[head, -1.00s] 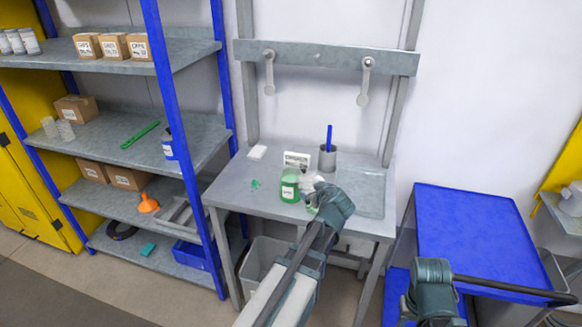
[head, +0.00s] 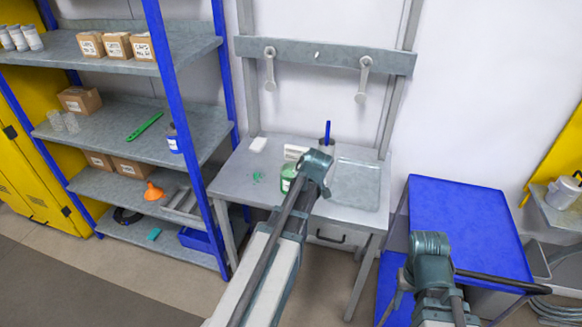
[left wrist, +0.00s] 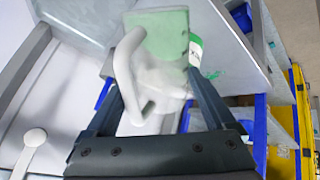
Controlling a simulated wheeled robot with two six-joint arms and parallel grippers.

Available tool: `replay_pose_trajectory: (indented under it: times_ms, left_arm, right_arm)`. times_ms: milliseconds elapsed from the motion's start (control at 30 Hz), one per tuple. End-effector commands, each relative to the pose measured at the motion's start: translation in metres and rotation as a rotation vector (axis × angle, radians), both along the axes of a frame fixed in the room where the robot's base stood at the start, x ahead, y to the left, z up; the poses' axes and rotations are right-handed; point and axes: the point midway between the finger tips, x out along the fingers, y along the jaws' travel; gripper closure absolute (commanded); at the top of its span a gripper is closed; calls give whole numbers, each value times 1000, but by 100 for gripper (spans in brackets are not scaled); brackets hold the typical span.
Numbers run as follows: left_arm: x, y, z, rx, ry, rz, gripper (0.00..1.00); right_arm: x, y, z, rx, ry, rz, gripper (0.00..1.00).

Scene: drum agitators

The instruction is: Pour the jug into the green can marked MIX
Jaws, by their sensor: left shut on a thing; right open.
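The green can (head: 287,178) stands on the grey workbench (head: 240,185), partly hidden behind my left gripper (head: 312,172). Part of its white label with an X shows in the left wrist view (left wrist: 196,48). My left gripper is shut on the white jug (left wrist: 160,82), whose looped handle shows between the fingers in the left wrist view. A pale green area shows at the jug's far end; I cannot tell whether it is liquid. In the head view my wrist hides the jug, close beside the can. My right gripper (head: 430,248) is open and empty, near the blue cart.
A grey cup with a blue stick (head: 327,140), a white card (head: 294,152) and a white block (head: 258,145) stand behind on the bench. A rail with two hooks (head: 325,55) is above. The blue cart (head: 460,225) is clear on top. Shelves (head: 110,130) stand left.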

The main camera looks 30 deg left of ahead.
Motion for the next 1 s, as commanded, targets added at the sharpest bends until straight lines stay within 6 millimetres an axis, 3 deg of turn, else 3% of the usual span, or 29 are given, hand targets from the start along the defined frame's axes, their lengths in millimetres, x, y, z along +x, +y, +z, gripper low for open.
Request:
replay_pose_trajectory:
  times_ms: [1000]
  left_arm:
    - [5,12,20,-193,80,2,78]
  right_arm:
    - [0,0,39,1,0,-3,50]
